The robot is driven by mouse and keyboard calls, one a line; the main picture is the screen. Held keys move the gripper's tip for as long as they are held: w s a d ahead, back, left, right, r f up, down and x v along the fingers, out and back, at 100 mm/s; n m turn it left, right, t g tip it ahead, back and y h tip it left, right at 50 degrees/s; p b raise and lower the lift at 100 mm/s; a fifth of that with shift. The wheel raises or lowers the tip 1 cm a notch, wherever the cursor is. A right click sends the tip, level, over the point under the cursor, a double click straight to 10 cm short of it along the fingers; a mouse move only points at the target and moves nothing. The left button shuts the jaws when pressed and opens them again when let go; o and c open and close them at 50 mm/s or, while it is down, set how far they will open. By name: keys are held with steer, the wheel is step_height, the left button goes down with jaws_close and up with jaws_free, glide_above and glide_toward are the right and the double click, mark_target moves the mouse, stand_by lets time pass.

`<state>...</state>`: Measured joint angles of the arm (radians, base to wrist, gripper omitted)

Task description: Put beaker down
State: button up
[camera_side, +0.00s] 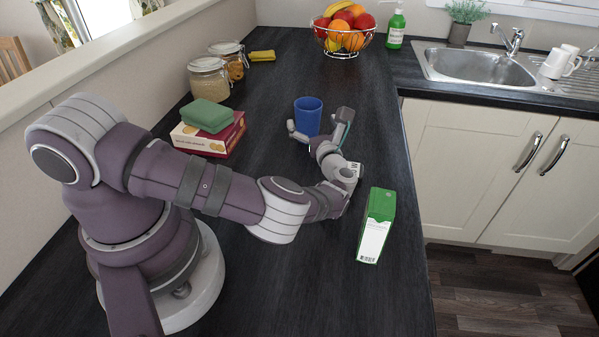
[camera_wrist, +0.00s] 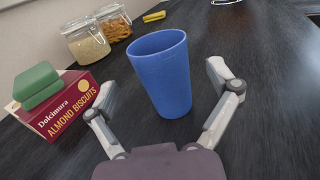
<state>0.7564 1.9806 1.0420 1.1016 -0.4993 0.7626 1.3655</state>
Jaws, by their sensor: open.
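The blue beaker (camera_side: 308,117) stands upright on the dark worktop in the side view. In the wrist view the blue beaker (camera_wrist: 163,78) is ahead of my gripper, in the space between its fingers. My gripper (camera_side: 318,135) is open, with a finger on either side of the beaker. In the wrist view both fingers of my gripper (camera_wrist: 160,95) are spread wide, with gaps between them and the beaker. The beaker looks empty from the part of its inside that shows.
Glass jars (camera_side: 209,78), a yellow item (camera_side: 262,56) and a fruit basket (camera_side: 343,42) are farther back.

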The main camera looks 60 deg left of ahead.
step_height(320, 180, up, 6)
steer(key=r, duration=0.1)
steer(key=s+a+f+n+g+h, duration=0.2)
steer(key=s+n+g+h, duration=0.3)
steer(key=s+n+g, duration=0.3)
steer(key=s+d+r+n+t+h, duration=0.6)
steer(key=s+d+r+n+h, duration=0.5)
steer(key=d+n, duration=0.3)
steer(key=shift+s+d+t+h, duration=0.2)
steer(key=shift+t+h, duration=0.1)
steer(key=shift+t, duration=0.1)
